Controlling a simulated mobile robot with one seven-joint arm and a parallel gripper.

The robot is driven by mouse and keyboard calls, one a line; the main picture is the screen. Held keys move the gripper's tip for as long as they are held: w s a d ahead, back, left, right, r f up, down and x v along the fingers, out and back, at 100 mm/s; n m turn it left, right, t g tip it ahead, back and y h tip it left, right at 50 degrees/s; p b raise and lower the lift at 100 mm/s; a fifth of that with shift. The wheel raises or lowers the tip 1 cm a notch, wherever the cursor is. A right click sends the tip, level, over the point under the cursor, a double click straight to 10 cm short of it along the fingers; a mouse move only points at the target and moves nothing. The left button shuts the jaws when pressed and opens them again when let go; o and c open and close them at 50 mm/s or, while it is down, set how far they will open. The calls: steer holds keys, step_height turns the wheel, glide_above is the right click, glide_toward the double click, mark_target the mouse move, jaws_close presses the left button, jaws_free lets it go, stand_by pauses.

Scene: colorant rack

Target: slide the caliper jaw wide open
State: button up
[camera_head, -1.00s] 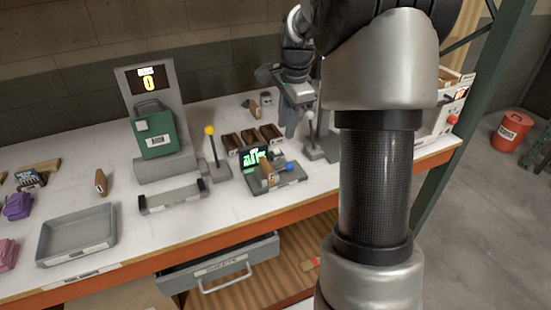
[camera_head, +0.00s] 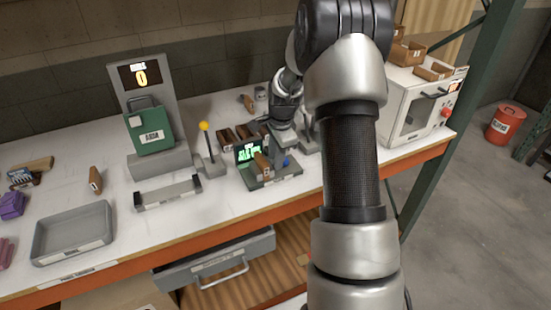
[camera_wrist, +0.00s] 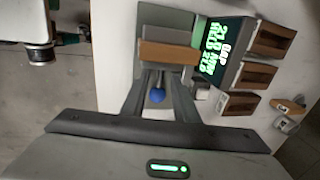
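The caliper is a grey device (camera_head: 285,177) with a green-lit display (camera_head: 247,151), a brown block (camera_head: 262,163) on it and a blue knob (camera_head: 287,161). In the wrist view the display (camera_wrist: 221,45) reads "GAP" with figures, partly hard to read. The brown block (camera_wrist: 168,53) lies across the grey bed beside it. My gripper (camera_wrist: 162,76) points at the caliper with its fingers apart. The blue knob (camera_wrist: 157,95) shows between the fingers; whether they touch it I cannot tell. In the head view the gripper is mostly hidden behind the wrist above the caliper.
A white oven-like box (camera_head: 418,105) is at the right. A grey drawer (camera_head: 215,262) is open below the table edge.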

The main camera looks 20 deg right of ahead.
steer(key=shift+f, duration=0.35)
jaws_close()
steer(key=shift+w, duration=0.1)
stand_by(1.1)
